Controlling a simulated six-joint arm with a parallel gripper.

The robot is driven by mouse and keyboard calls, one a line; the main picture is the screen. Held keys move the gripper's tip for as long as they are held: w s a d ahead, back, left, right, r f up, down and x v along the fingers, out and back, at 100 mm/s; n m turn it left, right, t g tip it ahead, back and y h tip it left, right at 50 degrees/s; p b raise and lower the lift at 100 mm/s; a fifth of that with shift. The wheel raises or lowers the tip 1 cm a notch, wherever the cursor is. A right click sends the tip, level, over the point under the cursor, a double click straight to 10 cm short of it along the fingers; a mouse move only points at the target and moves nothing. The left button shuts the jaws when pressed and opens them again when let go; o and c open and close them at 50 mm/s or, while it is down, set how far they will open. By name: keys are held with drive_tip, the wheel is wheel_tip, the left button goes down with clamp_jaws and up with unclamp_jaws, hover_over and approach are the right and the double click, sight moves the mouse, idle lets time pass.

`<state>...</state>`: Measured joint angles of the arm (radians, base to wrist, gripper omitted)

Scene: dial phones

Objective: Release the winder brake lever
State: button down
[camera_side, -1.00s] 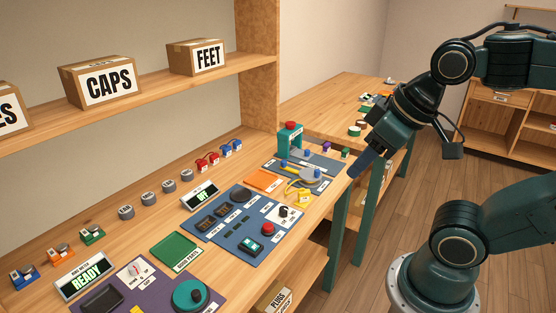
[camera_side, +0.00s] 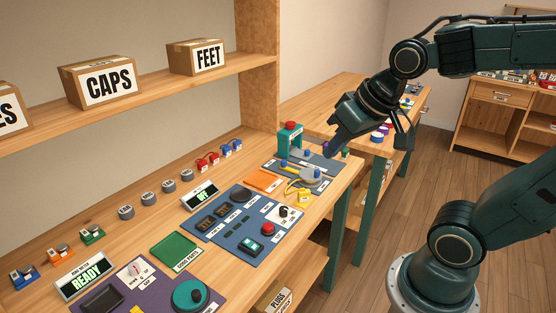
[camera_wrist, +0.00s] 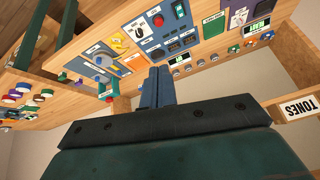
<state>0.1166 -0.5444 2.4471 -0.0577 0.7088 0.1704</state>
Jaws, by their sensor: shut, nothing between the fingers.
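No label that I can read names the winder brake lever, so I cannot tell for certain which part it is. A grey round part (camera_side: 311,174) with a blue knob and a yellow arm beside it sits on the slate-blue mat at the bench's far end. A teal wheel (camera_side: 190,295) with a dark knob is on the purple mat at the near end. My gripper (camera_side: 332,152) is shut and empty, above the far end of the bench near the slate-blue mat. Its blue fingers (camera_wrist: 157,84) are together in the wrist view.
A teal press (camera_side: 290,138) with a red top stands by the grey part. A blue control panel (camera_side: 242,223) with a red button (camera_side: 268,229) lies mid-bench. A green tray (camera_side: 177,250) lies nearer. A second table (camera_side: 345,88) stands behind. The floor at right is open.

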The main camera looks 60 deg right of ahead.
drive_tip(key=w+d+f+m, duration=0.3)
drive_tip(key=w+d+m, duration=0.15)
drive_tip(key=w, duration=0.45)
drive_tip(key=m+t+h, duration=0.2)
drive_tip(key=m+t, duration=0.1)
drive_tip(key=m, duration=1.1)
approach(286, 164)
drive_tip(key=v, duration=0.4)
drive_tip(key=shift+s+f, duration=0.1)
drive_tip(key=shift+f, duration=0.1)
drive_tip(key=shift+a, duration=0.1)
drive_tip(key=shift+x, duration=5)
drive_tip(key=shift+r, duration=0.1)
